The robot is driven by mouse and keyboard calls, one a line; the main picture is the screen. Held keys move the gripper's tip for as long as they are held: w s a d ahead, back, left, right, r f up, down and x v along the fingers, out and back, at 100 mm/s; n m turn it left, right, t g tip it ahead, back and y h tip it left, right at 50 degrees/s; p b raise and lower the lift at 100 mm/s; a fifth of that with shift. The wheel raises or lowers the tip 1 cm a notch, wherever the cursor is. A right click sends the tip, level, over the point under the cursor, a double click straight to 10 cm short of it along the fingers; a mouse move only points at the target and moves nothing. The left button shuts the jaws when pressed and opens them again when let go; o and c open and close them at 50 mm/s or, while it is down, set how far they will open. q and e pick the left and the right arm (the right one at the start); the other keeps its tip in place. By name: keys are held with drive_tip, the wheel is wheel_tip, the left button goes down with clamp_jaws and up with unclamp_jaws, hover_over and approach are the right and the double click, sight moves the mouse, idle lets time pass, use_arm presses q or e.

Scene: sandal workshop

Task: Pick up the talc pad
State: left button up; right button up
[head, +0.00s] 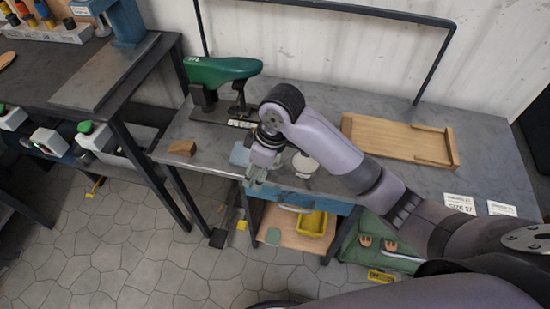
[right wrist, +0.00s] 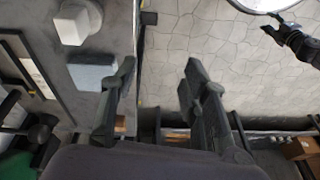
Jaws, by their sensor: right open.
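A pale blue-grey block (head: 240,155), which appears to be the talc pad, lies near the front edge of the workbench, partly hidden by my right gripper in the head view. In the right wrist view the block (right wrist: 92,75) lies flat on the bench, just left of the left finger. My right gripper (head: 256,181) is open and points down by the bench's front edge. Between its fingertips (right wrist: 157,75) there is only floor and the bench edge. My left gripper is not seen.
A white object (head: 305,164) stands on the bench, beside my right forearm. A wooden tray (head: 385,139) lies to the right. A yellow bin (head: 313,223) sits below.

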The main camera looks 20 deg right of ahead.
drive_tip(key=w+d+r+n+g+h, duration=0.1)
drive_tip(key=w+d+r, duration=0.25)
drive_tip(key=r, duration=0.25)
drive_tip(key=w+d+r+h, duration=0.2)
drive_tip(key=w+d+r, duration=0.15)
drive_tip(key=r, duration=0.25)
drive_tip(key=f, duration=0.8)
drive_tip(key=a+f, duration=0.1)
drive_tip(key=f, duration=0.2)
drive_tip(key=shift+w+f, duration=0.4)
drive_tip(key=shift+s+d+f, duration=0.1)
drive_tip(key=shift+d+f, duration=0.05)
drive_tip(key=shift+f, duration=1.2)
drive_tip(key=shift+d+f, duration=0.1)
drive_tip(key=shift+f, duration=1.2)
drive_tip(key=shift+c, duration=0.3)
clamp_jaws()
